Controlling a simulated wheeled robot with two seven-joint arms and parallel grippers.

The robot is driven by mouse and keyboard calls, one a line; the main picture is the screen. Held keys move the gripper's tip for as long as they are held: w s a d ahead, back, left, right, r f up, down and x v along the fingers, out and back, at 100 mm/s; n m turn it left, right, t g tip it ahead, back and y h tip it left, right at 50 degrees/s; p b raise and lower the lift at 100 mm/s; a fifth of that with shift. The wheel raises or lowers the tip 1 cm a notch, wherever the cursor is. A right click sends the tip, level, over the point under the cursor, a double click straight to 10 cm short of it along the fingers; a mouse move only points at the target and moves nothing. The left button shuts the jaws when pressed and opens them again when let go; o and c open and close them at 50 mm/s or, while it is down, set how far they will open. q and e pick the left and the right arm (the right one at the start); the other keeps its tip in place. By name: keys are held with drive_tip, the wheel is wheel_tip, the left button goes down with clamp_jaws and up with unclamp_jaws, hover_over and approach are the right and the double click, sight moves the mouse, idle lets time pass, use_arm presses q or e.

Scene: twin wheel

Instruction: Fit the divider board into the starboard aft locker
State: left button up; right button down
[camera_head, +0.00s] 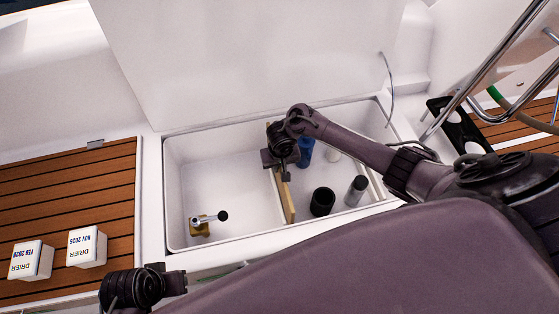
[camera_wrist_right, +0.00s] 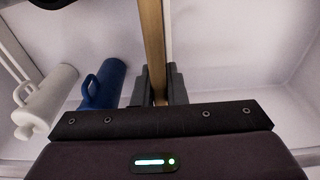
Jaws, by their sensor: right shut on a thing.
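The locker (camera_head: 212,178) is an open white bin with its lid raised behind it. The divider board (camera_head: 287,198) is a thin wooden panel standing on edge inside the locker, running front to back. My right gripper (camera_head: 281,174) is shut on the board's top edge. In the right wrist view the board (camera_wrist_right: 152,42) passes between the fingers of the right gripper (camera_wrist_right: 160,86). Whether the board's lower edge is fully seated is hidden. My left gripper (camera_head: 178,283) is outside the locker at the lower left, and its jaw opening cannot be made out.
A brass valve with a black-knobbed lever (camera_head: 200,226) sits left of the board. Right of it stand a black cup (camera_head: 322,202), a grey bottle (camera_head: 356,191), a blue jug (camera_head: 305,151) and a white jug (camera_wrist_right: 45,100). Two drier boxes (camera_head: 87,247) are on the left teak deck.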

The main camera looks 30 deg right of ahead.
drive_tip(key=shift+p, duration=0.45)
idle(0.6)
drive_tip(key=shift+r, duration=0.1)
drive_tip(key=shift+p, duration=0.4)
drive_tip(key=shift+p, duration=0.35)
idle(0.4)
drive_tip(key=shift+f+b, duration=1.75)
drive_tip(key=shift+f, duration=0.9)
drive_tip(key=c, duration=1.4)
unclamp_jaws()
